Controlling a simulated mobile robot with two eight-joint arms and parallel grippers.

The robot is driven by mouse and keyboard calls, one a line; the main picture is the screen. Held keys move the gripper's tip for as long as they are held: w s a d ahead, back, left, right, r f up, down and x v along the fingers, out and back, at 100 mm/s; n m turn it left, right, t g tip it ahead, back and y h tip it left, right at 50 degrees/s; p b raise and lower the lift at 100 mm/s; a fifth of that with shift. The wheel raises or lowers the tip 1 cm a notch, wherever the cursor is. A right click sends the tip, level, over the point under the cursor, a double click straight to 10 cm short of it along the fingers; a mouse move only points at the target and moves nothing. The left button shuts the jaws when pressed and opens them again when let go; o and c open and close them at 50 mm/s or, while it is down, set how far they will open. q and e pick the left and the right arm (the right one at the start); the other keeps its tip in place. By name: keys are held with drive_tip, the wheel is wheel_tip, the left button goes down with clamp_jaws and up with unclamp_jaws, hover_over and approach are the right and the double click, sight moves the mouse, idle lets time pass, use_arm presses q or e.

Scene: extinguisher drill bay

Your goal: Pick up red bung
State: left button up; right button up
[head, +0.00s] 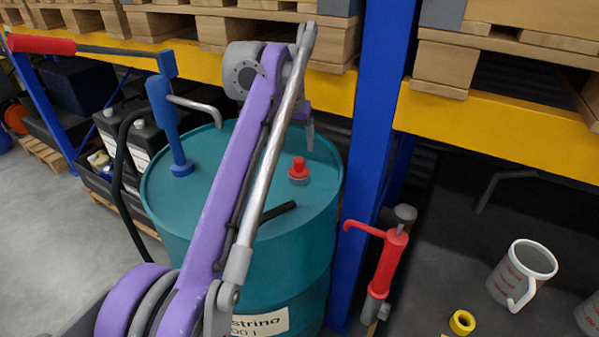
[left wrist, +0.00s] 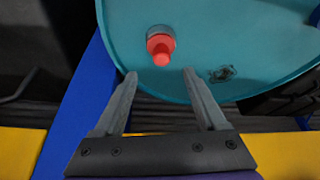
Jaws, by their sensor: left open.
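The red bung (head: 299,167) stands upright in a grey collar on top of the teal drum (head: 318,220), right of the drum's middle. In the left wrist view the bung (left wrist: 161,45) shows beyond the fingertips, about midway between them, over the drum top (left wrist: 230,35). My left gripper (left wrist: 160,73) is open and empty, with both fingers apart from the bung. In the head view its finger (head: 310,135) shows above and behind the bung, and the rest is largely hidden by my purple arm. My right gripper is in neither view.
A blue pump (head: 168,125) with a hose stands on the drum's left. A blue rack post (head: 375,130) and yellow beam (head: 490,120) stand close behind and right. A red hand pump (head: 388,262), a jug (head: 522,272) and a yellow ring (head: 462,322) are at the right.

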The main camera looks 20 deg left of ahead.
sight(298, 160)
use_arm(q)
drive_tip(key=x, duration=0.4)
drive_tip(key=shift+a+f+b, duration=0.1)
drive_tip(key=shift+f+b, duration=0.25)
drive_tip(key=shift+b, duration=0.05)
drive_tip(key=x, duration=0.5)
drive_tip(key=shift+w+a+f+b, duration=0.1)
drive_tip(key=shift+w+f+b, duration=0.15)
drive_tip(key=shift+w+b, duration=0.15)
clamp_jaws()
